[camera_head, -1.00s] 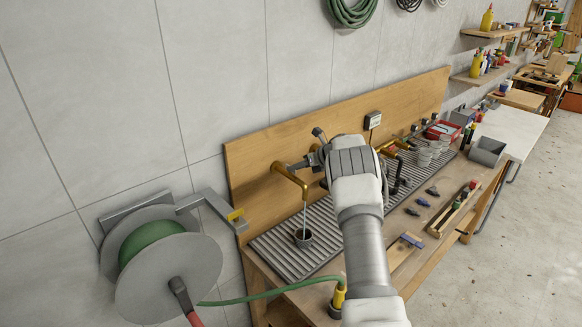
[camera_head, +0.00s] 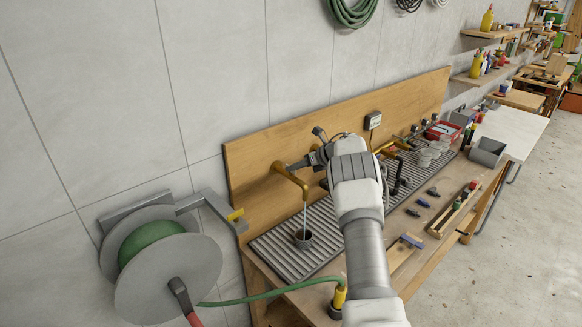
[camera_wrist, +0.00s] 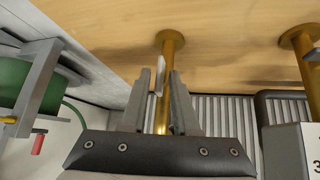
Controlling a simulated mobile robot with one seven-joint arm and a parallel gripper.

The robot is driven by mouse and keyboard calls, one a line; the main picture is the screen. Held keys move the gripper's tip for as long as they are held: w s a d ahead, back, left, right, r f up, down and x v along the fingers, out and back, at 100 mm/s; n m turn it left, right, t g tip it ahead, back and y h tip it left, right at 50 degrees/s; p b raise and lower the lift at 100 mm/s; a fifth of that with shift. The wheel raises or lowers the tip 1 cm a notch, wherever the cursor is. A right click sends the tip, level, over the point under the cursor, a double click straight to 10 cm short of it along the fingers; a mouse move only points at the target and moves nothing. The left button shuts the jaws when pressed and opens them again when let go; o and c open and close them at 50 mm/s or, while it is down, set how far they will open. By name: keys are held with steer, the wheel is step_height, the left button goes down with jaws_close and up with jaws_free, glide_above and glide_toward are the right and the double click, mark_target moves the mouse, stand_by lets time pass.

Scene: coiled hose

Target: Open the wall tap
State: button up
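The brass wall tap (camera_head: 291,181) sticks out from the wooden backboard, its spout bent down. It also shows in the wrist view (camera_wrist: 163,112), running between my fingers. A thin pale blue stream (camera_head: 305,212) runs from the spout to a dark cup (camera_head: 303,238) below. A flat light-grey lever (camera_wrist: 160,64) stands on the tap, between the fingertips in the wrist view. My gripper (camera_wrist: 160,85) is open around the lever, with visible gaps beside it; contact is not clear. In the head view my gripper (camera_head: 306,163) is just above the tap, and the lever is hidden.
A hose reel (camera_head: 165,262) with green hose stands at the left. A second brass tap (camera_wrist: 301,38) is to the right in the wrist view. A ribbed grey drain tray (camera_head: 275,255) lies below the taps. Tools lie on the bench (camera_head: 415,268).

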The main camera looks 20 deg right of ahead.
step_height(320, 180, up, 7)
steer(key=shift+p, duration=0.35)
stand_by(0.3)
